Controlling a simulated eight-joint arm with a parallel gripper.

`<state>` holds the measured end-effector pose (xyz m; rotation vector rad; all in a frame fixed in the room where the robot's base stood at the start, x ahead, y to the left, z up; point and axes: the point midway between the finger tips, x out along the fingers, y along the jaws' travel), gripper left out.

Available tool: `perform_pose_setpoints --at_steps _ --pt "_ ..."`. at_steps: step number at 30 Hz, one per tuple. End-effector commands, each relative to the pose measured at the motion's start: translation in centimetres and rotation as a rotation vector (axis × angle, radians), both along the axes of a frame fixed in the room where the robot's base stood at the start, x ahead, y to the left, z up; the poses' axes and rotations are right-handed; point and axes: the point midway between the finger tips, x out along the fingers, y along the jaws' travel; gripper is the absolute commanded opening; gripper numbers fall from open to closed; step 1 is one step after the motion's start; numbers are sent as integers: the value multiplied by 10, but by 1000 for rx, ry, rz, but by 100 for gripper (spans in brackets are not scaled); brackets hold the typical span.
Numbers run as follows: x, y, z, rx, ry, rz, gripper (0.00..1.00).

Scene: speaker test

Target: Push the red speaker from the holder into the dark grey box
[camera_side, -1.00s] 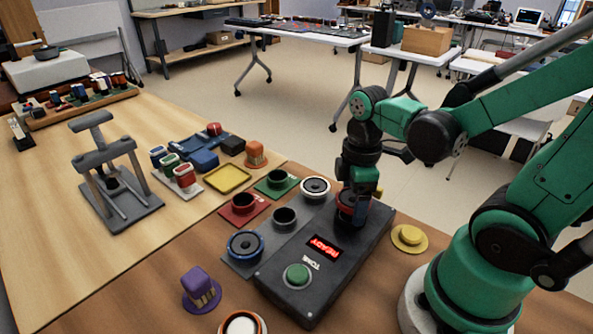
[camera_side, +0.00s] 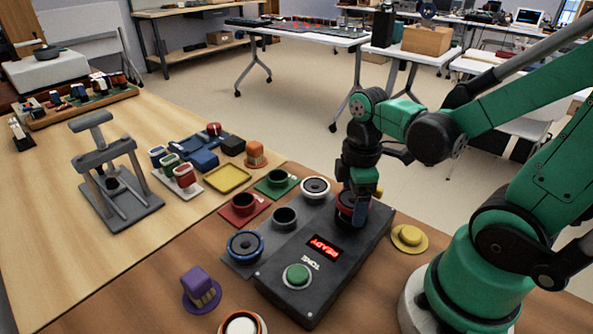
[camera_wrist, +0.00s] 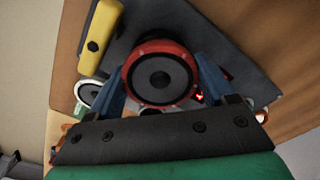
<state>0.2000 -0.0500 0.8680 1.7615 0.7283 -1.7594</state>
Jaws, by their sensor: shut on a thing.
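The red speaker (camera_side: 345,207) stands at the back end of the dark grey box (camera_side: 322,262). In the wrist view the red speaker (camera_wrist: 161,75) faces the camera, with its red rim around a dark cone. My gripper (camera_side: 358,212) is shut on it, with a blue finger (camera_wrist: 112,87) on each side. The speaker's lower part is hidden, so I cannot tell how deep it sits in the box. The grey holder (camera_side: 268,248) lies along the box's left side. It carries a blue speaker (camera_side: 245,245), an empty dark cup (camera_side: 285,217) and a white speaker (camera_side: 315,188).
The box has a lit READY display (camera_side: 324,247) and a green button (camera_side: 297,275). A yellow piece (camera_side: 408,238) lies right of it, a purple piece (camera_side: 200,290) front left. A grey press (camera_side: 112,175) stands at left.

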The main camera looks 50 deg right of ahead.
Motion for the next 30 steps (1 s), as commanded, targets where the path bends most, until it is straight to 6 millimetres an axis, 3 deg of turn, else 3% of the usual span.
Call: perform_pose_setpoints --at_steps 30 --pt "0 0 -9 0 0 0 30"
